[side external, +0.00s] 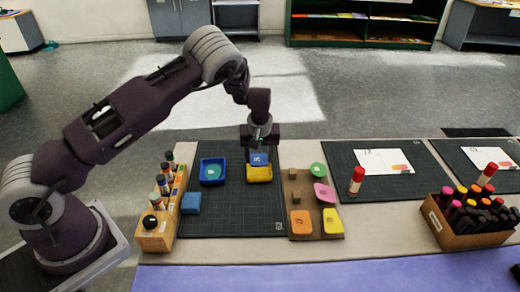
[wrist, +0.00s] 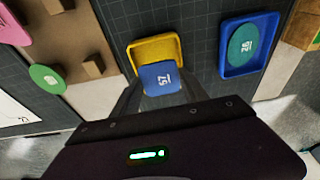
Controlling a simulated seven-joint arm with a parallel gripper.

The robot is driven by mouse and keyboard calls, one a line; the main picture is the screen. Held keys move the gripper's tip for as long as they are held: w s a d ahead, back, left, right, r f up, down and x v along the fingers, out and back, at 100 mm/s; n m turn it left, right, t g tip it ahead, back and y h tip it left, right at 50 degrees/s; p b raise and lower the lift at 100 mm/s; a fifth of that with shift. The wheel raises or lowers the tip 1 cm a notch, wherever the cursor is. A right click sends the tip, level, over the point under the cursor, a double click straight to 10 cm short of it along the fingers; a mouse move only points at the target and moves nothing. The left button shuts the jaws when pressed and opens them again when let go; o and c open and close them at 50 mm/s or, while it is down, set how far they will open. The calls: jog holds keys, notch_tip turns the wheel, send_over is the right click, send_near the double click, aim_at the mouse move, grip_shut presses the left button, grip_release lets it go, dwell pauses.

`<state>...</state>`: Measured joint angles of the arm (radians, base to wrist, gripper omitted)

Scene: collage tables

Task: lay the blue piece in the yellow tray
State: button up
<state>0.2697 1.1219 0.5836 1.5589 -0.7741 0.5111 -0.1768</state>
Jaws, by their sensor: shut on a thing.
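The blue piece (wrist: 161,78) carries white marks and sits between the two fingers of my gripper (wrist: 158,92) in the wrist view. In the side view the blue piece (side external: 258,157) shows just under my gripper (side external: 260,146), at the back edge of the yellow tray (side external: 260,174). The yellow tray (wrist: 158,44) shows just beyond the piece in the wrist view, its near part hidden by the piece. My gripper is shut on the blue piece. I cannot tell whether the piece touches the tray.
A blue tray (side external: 212,171) with a teal piece stands left of the yellow tray. A wooden rack of bottles (side external: 155,230) is at left, a wooden board (side external: 303,190) with coloured pieces at right. The front mat is clear.

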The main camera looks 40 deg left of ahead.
jog(key=shift+f, duration=0.55)
dwell(0.6)
jog(key=shift+f, duration=0.25)
dwell(0.5)
jog(key=o, duration=1)
jog(key=shift+w+a+v, duration=0.2)
jog(key=shift+v, duration=0.95)
jog(key=shift+w+a+v, duration=0.15)
jog(key=shift+a+v, duration=0.05)
jog(key=shift+v, duration=0.9)
jog(key=shift+w+a+v, duration=0.2)
jog(key=shift+v, duration=0.95)
jog(key=shift+r, duration=0.25)
